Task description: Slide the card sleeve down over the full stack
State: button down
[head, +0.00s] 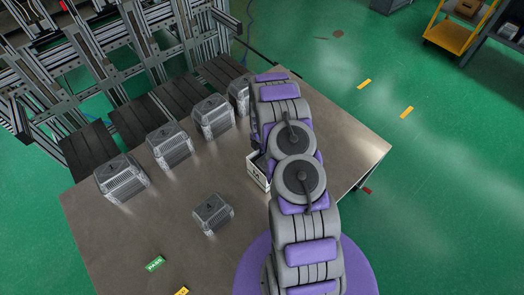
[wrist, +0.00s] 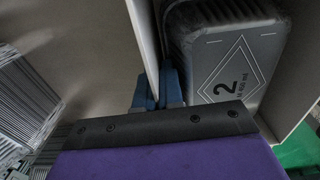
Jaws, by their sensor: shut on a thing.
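The card sleeve (head: 257,174) is white and open-topped. In the head view only its left corner shows on the metal table, beside my arm. In the wrist view, my gripper's blue fingers (wrist: 157,90) are shut on a thin pale wall of the sleeve (wrist: 143,32). A grey lidded tray (wrist: 230,50) marked with a diamond and a 2 lies between this wall and another pale wall at the right. How far down the sleeve sits around the trays, and how many are stacked, I cannot tell. In the head view my arm hides the gripper.
Several foil trays with grey lids (head: 122,178) stand in a row at the table's far left. A smaller one (head: 213,213) stands alone near the middle. Green (head: 155,263) and yellow labels lie in front. The table's (head: 335,140) right side is bare.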

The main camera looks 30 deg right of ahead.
jog(key=shift+s+a+f, duration=0.3)
jog(key=shift+s+f, duration=0.2)
jog(key=c, duration=1.2)
grip_release()
jog(key=shift+s+a+f+g, duration=0.1)
jog(key=shift+s+f+g, duration=0.05)
jog(key=shift+g, duration=0.15)
jog(key=shift+s+a, duration=0.1)
jog(key=shift+s+f, duration=0.15)
jog(key=shift+s, duration=0.05)
jog(key=shift+w+d+r+p, duration=0.15)
jog(key=shift+w+r+p, duration=0.3)
jog(key=shift+r, duration=2.7)
jog(key=shift+w+d+r+p, duration=0.1)
jog(key=shift+r+p, duration=0.55)
jog(key=shift+r, duration=2.5)
jog(key=shift+w+d+r+p, duration=0.15)
jog(key=shift+w+r+p, duration=0.3)
jog(key=shift+r, duration=2.7)
jog(key=shift+s, duration=0.15)
